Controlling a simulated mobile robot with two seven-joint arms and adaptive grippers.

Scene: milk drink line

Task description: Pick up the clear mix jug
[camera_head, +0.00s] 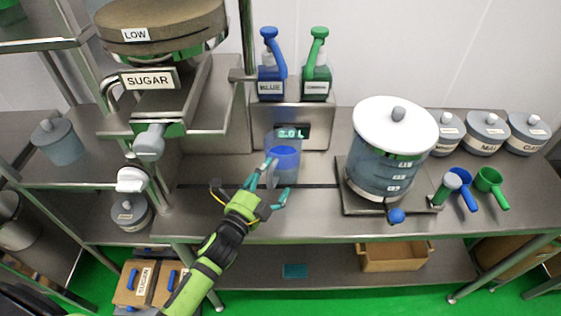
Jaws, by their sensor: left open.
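The clear mix jug (284,158) is a see-through vessel with blue liquid in its lower part. It stands on the steel bench below the dispenser bottles, in front of a small display reading about 2.0 L. My left gripper (277,183) reaches up from the lower left with its teal fingers spread. The fingers are at the jug's near side and overlap its lower part in the picture. I cannot tell whether they touch it. My right gripper is not in view.
A blue pump bottle (271,70) and a green pump bottle (317,70) stand above the jug. A large lidded tank (390,150) stands to the right, with scoops beyond it. The sugar hopper (160,75) overhangs on the left. Bare bench lies around the jug.

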